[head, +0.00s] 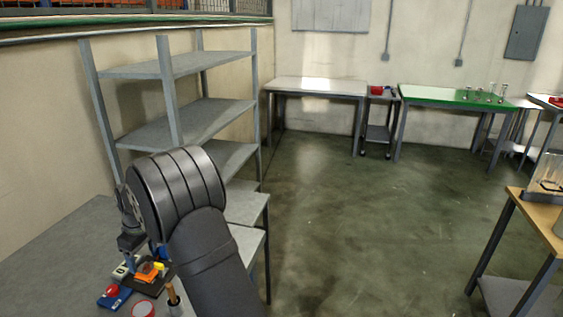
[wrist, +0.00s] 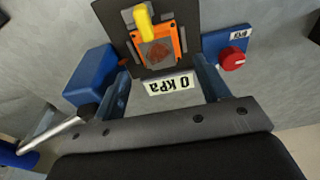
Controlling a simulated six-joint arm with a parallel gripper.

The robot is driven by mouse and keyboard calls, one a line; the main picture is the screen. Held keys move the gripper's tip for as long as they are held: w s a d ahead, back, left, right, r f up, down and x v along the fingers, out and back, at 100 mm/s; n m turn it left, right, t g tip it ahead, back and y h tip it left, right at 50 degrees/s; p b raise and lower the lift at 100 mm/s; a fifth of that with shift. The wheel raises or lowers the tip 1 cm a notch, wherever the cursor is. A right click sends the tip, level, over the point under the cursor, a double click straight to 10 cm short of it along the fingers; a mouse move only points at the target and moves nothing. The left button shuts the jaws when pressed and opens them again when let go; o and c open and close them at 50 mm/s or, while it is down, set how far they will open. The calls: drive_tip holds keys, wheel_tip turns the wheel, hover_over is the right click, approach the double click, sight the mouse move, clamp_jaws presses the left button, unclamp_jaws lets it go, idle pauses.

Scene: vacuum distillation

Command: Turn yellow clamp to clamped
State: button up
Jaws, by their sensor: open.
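The yellow clamp (wrist: 147,22) shows in the wrist view as a short yellow lever at the top, above an orange frame (wrist: 177,42) around a brownish patch, on a dark plate. In the head view, the yellow clamp (head: 159,266) and orange part (head: 146,272) are small on the bench at lower left. My gripper (wrist: 160,64) is open, its two fingers apart and pointing toward the dark plate, with the orange frame between and beyond the tips. The yellow lever lies beyond the fingertips, and nothing is held. I cannot tell the height gap.
A grey shelf rack (head: 175,66) stands behind.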

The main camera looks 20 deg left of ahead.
drive_tip(key=c, duration=0.3)
drive_tip(key=shift+r+m, duration=0.3)
drive_tip(key=shift+r, duration=0.05)
drive_tip(key=d+r+m+h, duration=0.1)
drive_tip(key=d+r+m, duration=0.1)
drive_tip(key=r+m, duration=0.65)
drive_tip(key=d+r+m+h, duration=0.1)
drive_tip(key=d+r+m, duration=0.2)
drive_tip(key=r+m, duration=0.5)
drive_tip(key=shift+m, duration=0.45)
wheel_tip(320, 180, down, 18)
drive_tip(key=shift+a+f, duration=0.1)
drive_tip(key=c, duration=1)
